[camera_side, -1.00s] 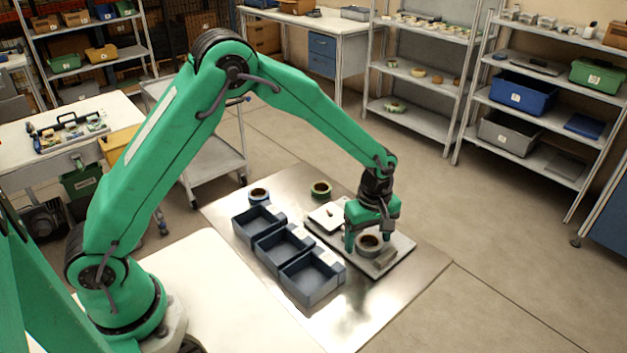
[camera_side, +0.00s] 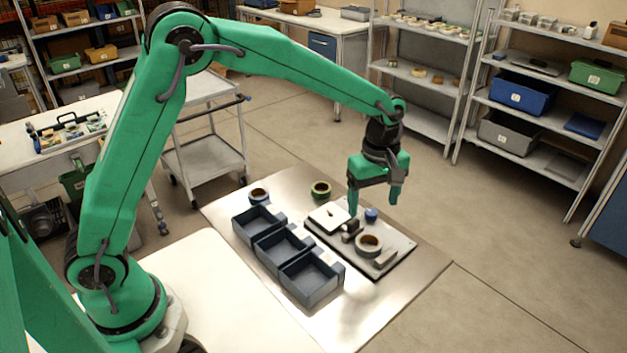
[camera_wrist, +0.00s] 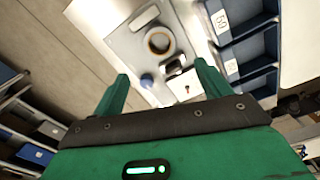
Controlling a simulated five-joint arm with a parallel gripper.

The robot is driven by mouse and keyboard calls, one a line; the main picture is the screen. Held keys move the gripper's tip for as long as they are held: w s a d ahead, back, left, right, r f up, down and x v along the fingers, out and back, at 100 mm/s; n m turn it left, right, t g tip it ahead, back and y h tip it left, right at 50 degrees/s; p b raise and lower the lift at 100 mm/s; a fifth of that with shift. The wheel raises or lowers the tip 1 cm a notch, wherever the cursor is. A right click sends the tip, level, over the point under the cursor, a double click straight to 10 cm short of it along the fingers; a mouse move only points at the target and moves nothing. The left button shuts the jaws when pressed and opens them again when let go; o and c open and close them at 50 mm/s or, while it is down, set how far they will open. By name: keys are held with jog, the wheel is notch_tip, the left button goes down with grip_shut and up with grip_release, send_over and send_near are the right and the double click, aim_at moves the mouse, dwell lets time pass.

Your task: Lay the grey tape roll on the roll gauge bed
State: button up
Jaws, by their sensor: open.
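The grey tape roll (camera_side: 368,252), with a brown core, lies flat on the roll gauge bed (camera_side: 398,239), a pale board with dark edges. It sits beside a small grey block (camera_side: 385,258) on that bed. The roll also shows in the wrist view (camera_wrist: 148,47), lying on the board beyond my fingertips. My gripper (camera_side: 374,202) is open and empty, raised above the far part of the bed and apart from the roll. Both its fingers show in the wrist view (camera_wrist: 162,73), with nothing between them.
A blue knob (camera_side: 371,214), a black block (camera_side: 351,236) and a white plate (camera_side: 326,217) are on the bed. Dark blue bins (camera_side: 312,290) stand left of it. A blue roll (camera_side: 259,196) and a green-yellow roll (camera_side: 321,189) lie behind on the metal mat (camera_side: 420,262).

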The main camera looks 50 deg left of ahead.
jog(key=shift+r, duration=0.7)
jog(key=s+a+r+m+t, duration=0.3)
jog(key=s+a+r+m, duration=0.45)
jog(key=s+r, duration=0.4)
jog(key=s+a+m+t, duration=0.1)
jog(key=s+a+m, duration=0.1)
jog(key=s, duration=0.5)
jog(key=s+a+m+t, duration=0.1)
jog(key=s+a+m, duration=0.2)
jog(key=s, duration=0.4)
jog(key=shift+f+m+t, duration=0.15)
jog(key=shift+m+t, duration=0.15)
jog(key=shift+m, duration=0.55)
jog(key=shift+a, duration=0.1)
